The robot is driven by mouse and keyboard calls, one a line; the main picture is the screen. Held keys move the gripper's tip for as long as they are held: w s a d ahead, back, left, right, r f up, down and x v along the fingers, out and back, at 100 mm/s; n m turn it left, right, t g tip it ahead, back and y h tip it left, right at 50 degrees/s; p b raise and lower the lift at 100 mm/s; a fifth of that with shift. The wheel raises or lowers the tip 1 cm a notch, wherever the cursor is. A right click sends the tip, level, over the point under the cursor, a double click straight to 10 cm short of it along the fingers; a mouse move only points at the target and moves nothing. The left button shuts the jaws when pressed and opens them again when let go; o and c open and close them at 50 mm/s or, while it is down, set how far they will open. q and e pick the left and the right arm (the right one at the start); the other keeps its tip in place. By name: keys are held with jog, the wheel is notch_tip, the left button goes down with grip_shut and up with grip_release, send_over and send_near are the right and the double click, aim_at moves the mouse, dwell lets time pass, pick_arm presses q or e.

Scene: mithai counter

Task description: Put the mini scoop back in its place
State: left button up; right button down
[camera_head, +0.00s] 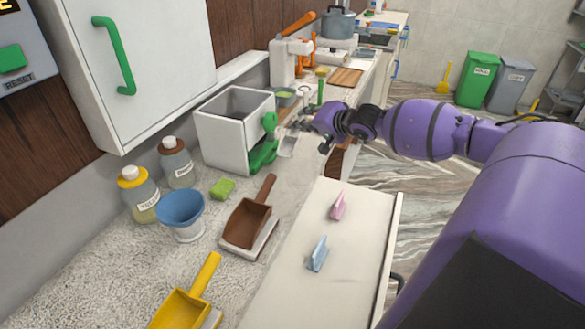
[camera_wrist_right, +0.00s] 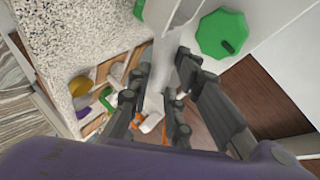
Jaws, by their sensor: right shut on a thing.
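My right gripper (camera_head: 306,126) reaches in from the right over the counter, beside the white dispenser box with the green knob. It is shut on a small pale scoop (camera_head: 287,146), which I take to be the mini scoop. The scoop hangs just right of the box's green outlet, and I cannot tell whether it touches the counter. In the right wrist view, my gripper's dark fingers (camera_wrist_right: 165,98) are around a pale grey piece and partly hide it. My left gripper is not in view.
The white dispenser box (camera_head: 222,140) stands close left of the gripper. A brown scoop (camera_head: 248,222) and a yellow scoop (camera_head: 185,305) rest on the near counter by a blue bowl (camera_head: 180,208). Two clips, pink (camera_head: 338,207) and blue (camera_head: 317,254), lie on the white surface at right.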

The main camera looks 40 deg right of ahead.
notch_tip(320, 180, down, 6)
jog(key=shift+w+r, duration=0.1)
notch_tip(320, 180, down, 3)
jog(key=shift+f, duration=0.35)
jog(key=c, duration=1.6)
grip_release()
jog(key=shift+c, duration=0.2)
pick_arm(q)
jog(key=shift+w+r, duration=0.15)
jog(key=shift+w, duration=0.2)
pick_arm(e)
jog(key=shift+o, duration=0.3)
